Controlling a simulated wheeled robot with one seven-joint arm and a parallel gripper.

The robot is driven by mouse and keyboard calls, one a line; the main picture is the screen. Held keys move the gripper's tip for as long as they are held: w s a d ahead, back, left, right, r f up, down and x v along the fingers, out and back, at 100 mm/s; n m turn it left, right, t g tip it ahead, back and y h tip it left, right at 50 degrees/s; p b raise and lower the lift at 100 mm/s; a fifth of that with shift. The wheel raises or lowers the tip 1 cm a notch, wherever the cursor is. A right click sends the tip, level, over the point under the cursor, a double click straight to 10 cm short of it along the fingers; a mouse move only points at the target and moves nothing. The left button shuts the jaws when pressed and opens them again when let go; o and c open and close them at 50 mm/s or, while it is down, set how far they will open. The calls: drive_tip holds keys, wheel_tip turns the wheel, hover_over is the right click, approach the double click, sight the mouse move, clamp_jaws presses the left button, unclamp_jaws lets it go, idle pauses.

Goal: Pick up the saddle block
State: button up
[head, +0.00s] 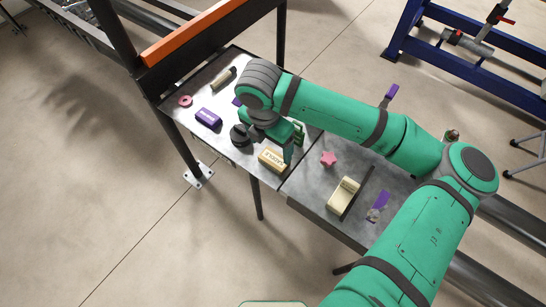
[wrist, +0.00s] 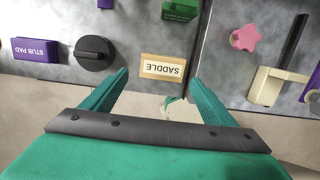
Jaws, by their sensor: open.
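The saddle block (head: 272,160) is a small tan block with a cream top labelled SADDLE. It lies near the front edge of the grey table, close to the seam between two table sections. In the wrist view the saddle block (wrist: 163,67) shows upside-down lettering, just beyond and between my fingertips. My gripper (head: 291,147) is over the table beside the block in the head view. In the wrist view my gripper (wrist: 160,79) has its two green fingers wide apart with nothing held. I cannot tell the exact height of the fingertips above the block.
A round black piece (wrist: 95,53) and a purple STUB PAD block (wrist: 36,50) lie left of the saddle block. A green block (wrist: 180,9) lies behind it. A pink star (wrist: 245,38) and a cream L-shaped piece (wrist: 268,86) lie right. A black frame post (head: 180,140) stands at the table's left.

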sight(274, 159)
drive_tip(key=shift+s+d+f, duration=0.1)
drive_tip(key=shift+d+f, duration=0.05)
drive_tip(key=shift+f, duration=0.3)
drive_tip(key=shift+s+d+f, duration=0.1)
drive_tip(key=shift+f, duration=0.35)
drive_tip(key=shift+w+d+f, duration=0.1)
drive_tip(key=shift+w+f, duration=0.1)
drive_tip(key=shift+f, duration=0.95)
drive_tip(key=shift+w+d+f, duration=0.1)
drive_tip(key=shift+w+f, duration=0.1)
drive_tip(key=shift+f, duration=0.95)
drive_tip(key=shift+c, duration=0.6)
drive_tip(key=c, duration=0.7)
